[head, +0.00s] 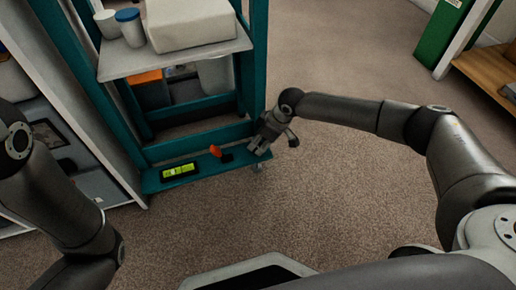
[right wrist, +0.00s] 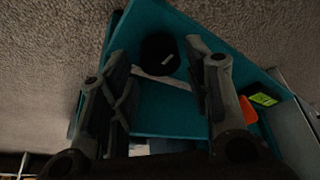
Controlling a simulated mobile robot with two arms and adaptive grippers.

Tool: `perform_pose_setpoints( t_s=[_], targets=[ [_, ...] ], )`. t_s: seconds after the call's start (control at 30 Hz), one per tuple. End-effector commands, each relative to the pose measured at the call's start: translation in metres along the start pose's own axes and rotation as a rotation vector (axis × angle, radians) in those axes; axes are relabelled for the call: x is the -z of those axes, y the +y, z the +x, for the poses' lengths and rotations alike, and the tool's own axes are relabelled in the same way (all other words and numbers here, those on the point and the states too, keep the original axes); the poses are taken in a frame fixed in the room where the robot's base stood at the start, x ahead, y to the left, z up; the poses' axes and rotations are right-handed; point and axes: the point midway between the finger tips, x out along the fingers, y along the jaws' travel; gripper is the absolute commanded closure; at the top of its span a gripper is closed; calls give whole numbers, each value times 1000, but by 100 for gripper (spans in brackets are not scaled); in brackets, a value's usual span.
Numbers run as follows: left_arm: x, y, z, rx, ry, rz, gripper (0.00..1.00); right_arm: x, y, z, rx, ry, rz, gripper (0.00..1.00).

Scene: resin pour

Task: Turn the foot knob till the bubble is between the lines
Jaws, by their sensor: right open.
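The teal stand's low board (head: 203,175) carries a yellow-green bubble level (head: 180,171) at its left part. The level also shows at the right of the right wrist view (right wrist: 263,99). Bubble and lines are too small to read. A round black knob with a pale mark (right wrist: 160,53) shows over the teal board in the right wrist view. My right gripper (head: 266,139) is at the board's right end. It is open, its fingers (right wrist: 160,68) on either side of the knob in the picture; I cannot tell if they touch it. My left gripper is out of view.
An orange piece (head: 215,151) stands on the board, right of the level. A shelf above (head: 180,60) bears a white box (head: 190,22) and a blue-lidded jar (head: 131,28). A white cabinet stands at the left. Carpet right of the stand is clear.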

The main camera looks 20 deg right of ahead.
Motion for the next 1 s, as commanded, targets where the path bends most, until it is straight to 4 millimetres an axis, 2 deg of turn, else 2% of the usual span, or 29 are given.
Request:
perform_pose_setpoints(
  t_s=[0.03,0.2,0.6,0.87,1.0],
  targets=[
    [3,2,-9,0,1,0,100,-1,0,11,1,0,-1,55],
    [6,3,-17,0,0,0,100,-1,0,23,0,0,0,55],
    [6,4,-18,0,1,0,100,0,0,26,0,0,0,55],
    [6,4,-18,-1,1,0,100,0,0,26,0,0,0,87],
    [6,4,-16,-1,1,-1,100,0,0,26,0,0,2,87]
  ],
)
